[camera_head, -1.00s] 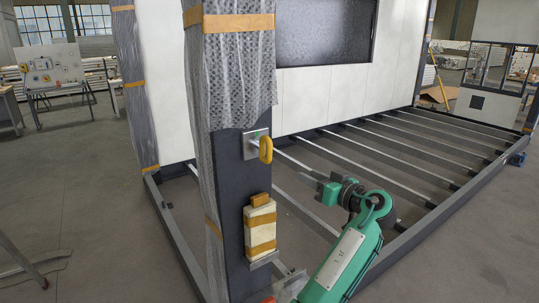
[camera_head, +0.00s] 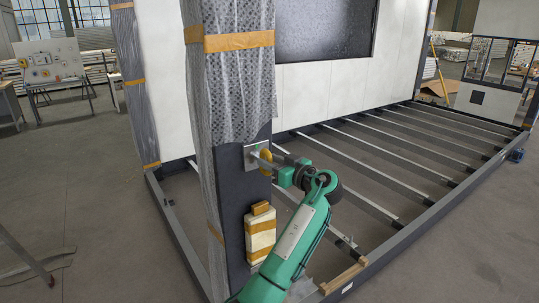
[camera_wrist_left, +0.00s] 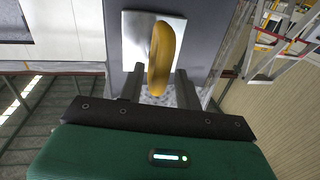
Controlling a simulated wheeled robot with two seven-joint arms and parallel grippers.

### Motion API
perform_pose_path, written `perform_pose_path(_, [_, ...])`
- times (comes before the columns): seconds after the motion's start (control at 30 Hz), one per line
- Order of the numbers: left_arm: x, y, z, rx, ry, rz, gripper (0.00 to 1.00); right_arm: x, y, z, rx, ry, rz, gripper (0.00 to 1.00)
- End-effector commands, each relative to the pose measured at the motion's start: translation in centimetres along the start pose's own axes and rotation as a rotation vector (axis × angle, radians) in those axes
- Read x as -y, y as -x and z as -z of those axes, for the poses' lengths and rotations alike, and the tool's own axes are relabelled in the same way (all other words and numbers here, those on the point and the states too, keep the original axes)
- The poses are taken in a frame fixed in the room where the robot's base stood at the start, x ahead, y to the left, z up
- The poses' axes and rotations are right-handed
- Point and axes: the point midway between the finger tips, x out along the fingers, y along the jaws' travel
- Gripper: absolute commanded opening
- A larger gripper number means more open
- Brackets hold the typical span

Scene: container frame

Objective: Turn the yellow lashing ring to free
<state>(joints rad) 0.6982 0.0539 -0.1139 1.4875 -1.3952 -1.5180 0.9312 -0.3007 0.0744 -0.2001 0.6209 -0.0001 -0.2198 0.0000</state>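The yellow lashing ring (camera_head: 266,166) sits on a light metal plate (camera_head: 251,160) on the dark corner post. It stands out from the plate edge-on in the left wrist view (camera_wrist_left: 161,58). My left gripper (camera_wrist_left: 160,88) is open, with one finger on each side of the ring's lower part. A gap shows between the ring and the left finger; the ring looks very close to the right finger, and I cannot tell if they touch. In the head view my left gripper (camera_head: 276,161) reaches the ring from the right and partly covers it. My right gripper is not in view.
The post (camera_head: 229,130) is wrapped in grey plastic with orange tape. A cream strapped block (camera_head: 260,236) is fixed below the ring, close to my forearm. The frame's floor beams (camera_head: 400,165) lie open to the right. A wooden piece (camera_head: 345,278) lies on the near beam.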

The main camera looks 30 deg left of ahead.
Motion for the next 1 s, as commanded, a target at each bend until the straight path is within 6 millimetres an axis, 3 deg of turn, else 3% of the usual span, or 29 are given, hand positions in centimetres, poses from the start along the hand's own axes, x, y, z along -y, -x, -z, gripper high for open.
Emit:
perform_pose_path(0.37, [0.03, -0.81, -0.09, 0.0, 0.0, 0.001, 0.35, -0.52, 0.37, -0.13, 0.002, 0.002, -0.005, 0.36])
perform_pose_path(0.4, [0.03, -0.81, -0.09, 0.0, 0.0, 0.001, 0.33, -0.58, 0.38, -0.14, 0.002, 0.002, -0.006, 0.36])
perform_pose_path(0.57, [0.05, -0.81, -0.08, 0.0, 0.0, 0.001, 0.01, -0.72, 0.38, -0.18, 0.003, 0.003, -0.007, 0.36])
perform_pose_path(0.6, [0.05, -0.82, -0.08, 0.0, 0.0, 0.002, 0.0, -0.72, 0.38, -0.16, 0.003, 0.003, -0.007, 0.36])
perform_pose_path(1.0, [0.06, -0.88, -0.1, -0.002, -0.009, 0.002, 0.0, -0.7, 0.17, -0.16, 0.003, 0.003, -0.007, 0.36])
